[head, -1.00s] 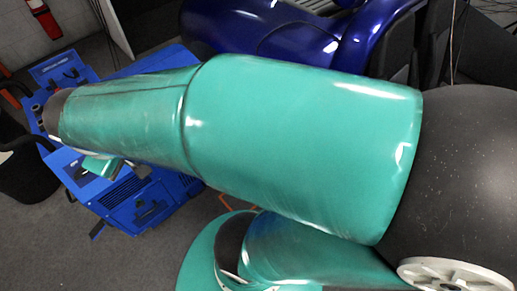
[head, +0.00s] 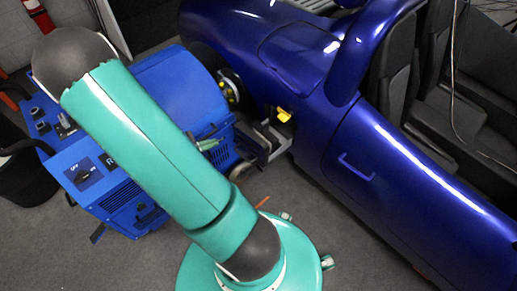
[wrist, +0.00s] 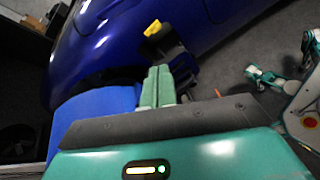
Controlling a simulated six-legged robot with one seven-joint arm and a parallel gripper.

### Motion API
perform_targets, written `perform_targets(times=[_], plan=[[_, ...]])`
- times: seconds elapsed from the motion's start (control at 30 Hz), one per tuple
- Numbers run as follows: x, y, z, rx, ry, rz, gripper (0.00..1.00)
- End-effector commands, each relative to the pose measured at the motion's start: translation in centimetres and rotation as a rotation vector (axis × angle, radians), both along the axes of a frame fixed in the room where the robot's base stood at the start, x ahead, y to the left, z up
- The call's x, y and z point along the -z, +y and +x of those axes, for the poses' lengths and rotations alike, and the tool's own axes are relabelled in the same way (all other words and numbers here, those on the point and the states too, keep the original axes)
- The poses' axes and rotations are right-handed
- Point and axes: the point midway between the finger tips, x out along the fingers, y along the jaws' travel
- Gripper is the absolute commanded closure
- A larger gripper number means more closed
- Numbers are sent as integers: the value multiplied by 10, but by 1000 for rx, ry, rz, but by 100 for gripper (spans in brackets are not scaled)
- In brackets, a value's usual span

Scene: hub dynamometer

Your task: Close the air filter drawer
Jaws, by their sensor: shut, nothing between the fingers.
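The blue dynamometer machine (head: 165,75) stands at the left in the head view, partly hidden behind my arm. A dark vent grille (head: 120,197) shows on its near face, and I cannot tell for sure which part is the air filter drawer or how far out it sits. My gripper (wrist: 158,84) is shut and empty in the wrist view, its two green fingers together. In the head view its tip (head: 208,144) shows small, just right of my arm, in front of the machine's right part. I cannot tell whether it touches the machine.
A dark blue car (head: 350,130) stands close to the machine's right side. A yellow part (head: 284,116) sits on a low metal piece between them. A black bin (head: 28,180) stands at the far left. Grey floor (head: 100,265) is clear in front.

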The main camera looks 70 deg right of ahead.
Motion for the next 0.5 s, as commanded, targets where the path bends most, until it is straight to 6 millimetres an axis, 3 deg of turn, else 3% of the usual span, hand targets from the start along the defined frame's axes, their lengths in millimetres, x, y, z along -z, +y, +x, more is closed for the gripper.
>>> perform_targets(times=[0.03, 0.3, 0.5], plan=[[18, -7, -8, -31, 62, -3, 100], [106, -35, -43, -235, 305, 14, 100], [154, -39, -68, -352, 410, 55, 100]])
